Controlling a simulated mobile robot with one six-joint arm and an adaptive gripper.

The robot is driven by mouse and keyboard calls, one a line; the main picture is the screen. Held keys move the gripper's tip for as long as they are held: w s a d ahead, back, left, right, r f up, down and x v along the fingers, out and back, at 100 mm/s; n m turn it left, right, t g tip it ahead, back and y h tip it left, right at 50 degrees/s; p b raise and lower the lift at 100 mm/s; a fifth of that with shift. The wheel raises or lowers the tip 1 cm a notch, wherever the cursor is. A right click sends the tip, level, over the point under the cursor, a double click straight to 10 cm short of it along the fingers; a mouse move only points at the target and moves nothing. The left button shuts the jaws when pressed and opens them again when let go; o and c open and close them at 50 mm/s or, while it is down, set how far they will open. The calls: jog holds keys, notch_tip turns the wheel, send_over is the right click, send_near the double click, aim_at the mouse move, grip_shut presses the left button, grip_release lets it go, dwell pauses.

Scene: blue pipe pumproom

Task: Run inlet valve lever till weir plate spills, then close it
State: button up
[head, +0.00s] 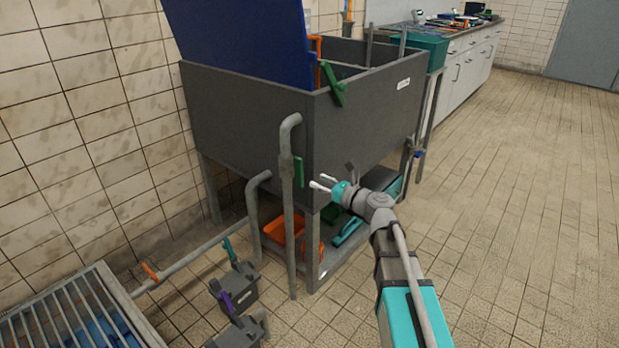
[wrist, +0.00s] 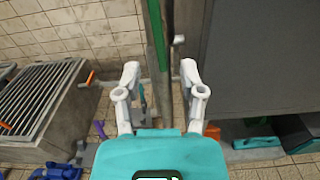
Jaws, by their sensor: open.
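A green lever (head: 298,171) stands upright on the grey vertical pipe (head: 288,215) at the front of the grey tank (head: 250,115). No label shows whether it is the inlet valve lever. My gripper (head: 320,182) is open and empty, just right of this lever in the head view. In the wrist view a green lever (wrist: 157,35) and the pipe appear beyond and between the open fingers (wrist: 160,70); I see no contact. Another green lever (head: 335,84) sits at the tank's top corner. I cannot make out the weir plate or any spilling water.
A blue panel (head: 240,40) rises over the tank. An orange lever (head: 150,271) is on the low pipe by the floor grating (head: 75,315). Dark boxes (head: 234,288) stand on the floor, and an orange bin (head: 282,230) sits under the tank. The floor at right is clear.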

aim_at(302, 167)
jog(key=shift+v, duration=2.05)
jog(key=r+p, duration=0.1)
jog(key=s+d+r+n+p, duration=0.1)
jog(key=shift+s+d+r+p, duration=0.15)
jog(key=shift+s+r+p, duration=0.05)
jog(key=shift+r+p, duration=0.1)
jog(key=x, duration=1.4)
grip_shut()
